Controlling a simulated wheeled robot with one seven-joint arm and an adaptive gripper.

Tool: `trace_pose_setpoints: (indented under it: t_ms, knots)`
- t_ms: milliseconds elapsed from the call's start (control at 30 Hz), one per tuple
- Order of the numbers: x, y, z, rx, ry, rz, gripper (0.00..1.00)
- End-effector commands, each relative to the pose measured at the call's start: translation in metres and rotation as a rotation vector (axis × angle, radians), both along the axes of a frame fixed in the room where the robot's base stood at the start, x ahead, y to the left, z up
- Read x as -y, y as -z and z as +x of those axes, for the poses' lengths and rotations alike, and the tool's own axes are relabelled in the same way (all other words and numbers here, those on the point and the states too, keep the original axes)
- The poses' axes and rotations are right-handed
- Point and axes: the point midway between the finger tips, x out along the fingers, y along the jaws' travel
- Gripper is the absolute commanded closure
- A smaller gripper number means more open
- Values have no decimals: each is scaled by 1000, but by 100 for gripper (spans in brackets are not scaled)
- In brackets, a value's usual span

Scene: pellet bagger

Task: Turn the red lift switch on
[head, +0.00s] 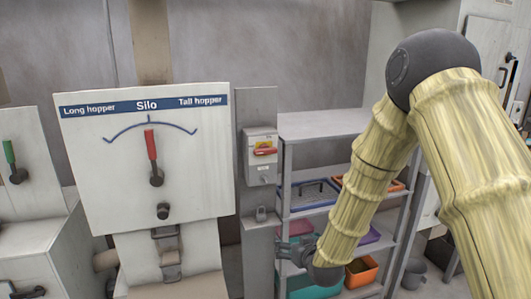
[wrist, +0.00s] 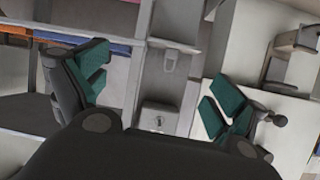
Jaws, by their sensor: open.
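The red switch handle (head: 265,151) lies about level across a pale grey switch box (head: 262,172) on an upright grey post (head: 257,110). My gripper (head: 296,252) is below and to the right of the box, in front of the shelves, apart from the switch. In the wrist view my gripper (wrist: 158,85) is open, with its teal pads wide apart and nothing between them. The wrist view looks upside down. Part of the switch box (wrist: 160,118) shows low between the fingers; the red handle is hidden there.
The Silo panel (head: 100,190) with its red lever (head: 152,150) stands left of the post. A green lever (head: 10,155) is at the far left. A shelf rack (head: 325,123) with coloured bins, including an orange one (head: 362,271), stands close on the right. A small bracket (head: 262,213) sits below the box.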

Motion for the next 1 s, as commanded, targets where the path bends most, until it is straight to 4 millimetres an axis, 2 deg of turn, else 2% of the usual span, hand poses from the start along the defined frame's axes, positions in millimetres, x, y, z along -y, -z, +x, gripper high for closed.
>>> trace_pose_setpoints:
  t_ms: [33, 100, 200, 300, 400, 567, 767, 1000]
  knots:
    - [-11, -40, 21, 76, -13, 9, 4]
    - [-23, -89, 42, 166, -27, 19, 4]
    - [-39, -150, 63, 276, -46, 32, 4]
    - [-50, -198, 75, 360, -59, 40, 4]
    - [-57, -229, 81, 411, -68, 45, 4]
    - [-63, -248, 88, 442, -73, 49, 4]
    - [-69, -249, 107, 442, -73, 50, 4]
    - [-80, -249, 141, 441, -73, 50, 4]
